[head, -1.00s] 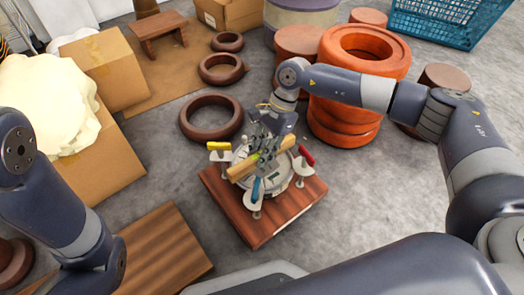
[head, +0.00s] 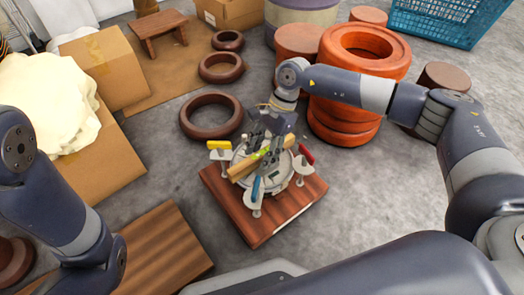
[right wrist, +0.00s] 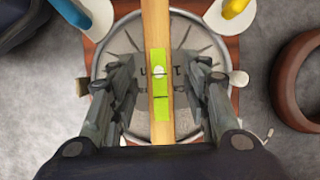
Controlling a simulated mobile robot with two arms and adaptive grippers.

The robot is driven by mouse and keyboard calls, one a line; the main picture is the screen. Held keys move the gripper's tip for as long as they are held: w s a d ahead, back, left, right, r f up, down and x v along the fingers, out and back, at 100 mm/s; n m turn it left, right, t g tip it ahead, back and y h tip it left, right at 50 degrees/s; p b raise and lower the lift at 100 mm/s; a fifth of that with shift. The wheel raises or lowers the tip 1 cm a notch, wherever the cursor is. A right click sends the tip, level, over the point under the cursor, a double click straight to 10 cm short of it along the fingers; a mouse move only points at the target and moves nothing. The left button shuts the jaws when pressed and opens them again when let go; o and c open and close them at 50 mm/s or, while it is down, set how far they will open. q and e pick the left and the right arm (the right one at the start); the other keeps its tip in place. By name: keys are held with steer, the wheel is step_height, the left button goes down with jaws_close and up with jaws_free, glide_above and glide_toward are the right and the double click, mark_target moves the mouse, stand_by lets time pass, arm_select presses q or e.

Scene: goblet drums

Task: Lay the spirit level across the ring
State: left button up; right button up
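The spirit level is a light wooden bar with green vials (head: 241,171). It lies across the round grey metal ring (head: 276,183), which sits on a reddish wooden board (head: 225,200). In the right wrist view the level (right wrist: 158,25) runs up the middle, over the ring (right wrist: 101,62). My right gripper (head: 262,153) is over the ring. In the right wrist view its fingers (right wrist: 163,88) stand apart on either side of the level, with a gap on both sides. Only my left arm shows; its gripper is out of view.
Tools with yellow (head: 219,145), red (head: 306,154) and blue (head: 256,188) handles stand around the ring. A brown ring (head: 211,132) lies behind, left. Orange stacked rings (head: 345,135) stand behind, right. Cardboard boxes (head: 105,72) are at left. The floor right of the board is clear.

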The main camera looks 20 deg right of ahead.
steer(key=shift+d+r, duration=0.15)
steer(key=shift+r, duration=0.05)
steer(key=v, duration=1.1)
steer(key=shift+r, duration=0.25)
